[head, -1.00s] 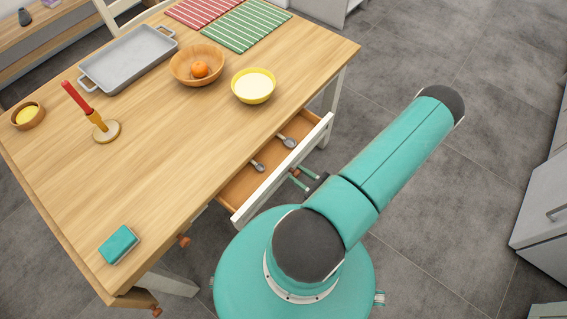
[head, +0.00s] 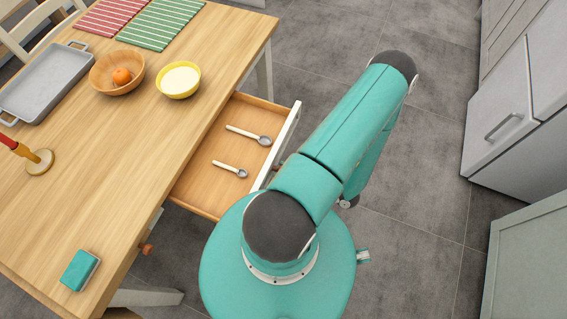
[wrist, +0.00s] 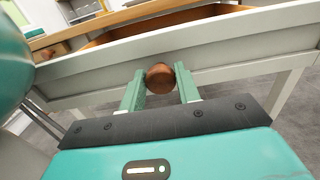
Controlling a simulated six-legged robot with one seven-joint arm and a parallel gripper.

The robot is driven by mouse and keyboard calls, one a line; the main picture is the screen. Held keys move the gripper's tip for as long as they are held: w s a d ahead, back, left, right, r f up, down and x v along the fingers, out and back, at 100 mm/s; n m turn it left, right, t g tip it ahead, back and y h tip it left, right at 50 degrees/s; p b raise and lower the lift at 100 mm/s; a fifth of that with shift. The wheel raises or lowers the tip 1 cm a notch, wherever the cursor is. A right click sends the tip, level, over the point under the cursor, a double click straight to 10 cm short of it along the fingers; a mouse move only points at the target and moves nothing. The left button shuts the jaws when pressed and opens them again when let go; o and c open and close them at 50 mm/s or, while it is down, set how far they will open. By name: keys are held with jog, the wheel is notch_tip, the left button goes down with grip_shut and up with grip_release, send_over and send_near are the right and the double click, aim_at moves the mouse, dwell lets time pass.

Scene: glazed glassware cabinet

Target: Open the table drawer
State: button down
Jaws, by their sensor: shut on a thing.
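The table drawer (head: 205,195) is pulled well out from under the wooden table (head: 150,150). Two spoons lie inside it, one farther back (head: 248,134) and one nearer (head: 230,168). In the wrist view, the drawer's white front (wrist: 230,58) spans the picture, with its round brown knob (wrist: 160,78) in the middle. My gripper (wrist: 161,84) is shut on this knob, one green finger on each side.
A grey cabinet (head: 498,125) stands at the right. Bare floor lies between.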

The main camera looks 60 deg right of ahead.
jog(key=shift+w, duration=0.15)
jog(key=c, duration=1)
grip_release()
jog(key=shift+c, duration=0.2)
jog(key=s, duration=1.3)
jog(key=shift+s+d, duration=0.2)
jog(key=shift+s, duration=0.2)
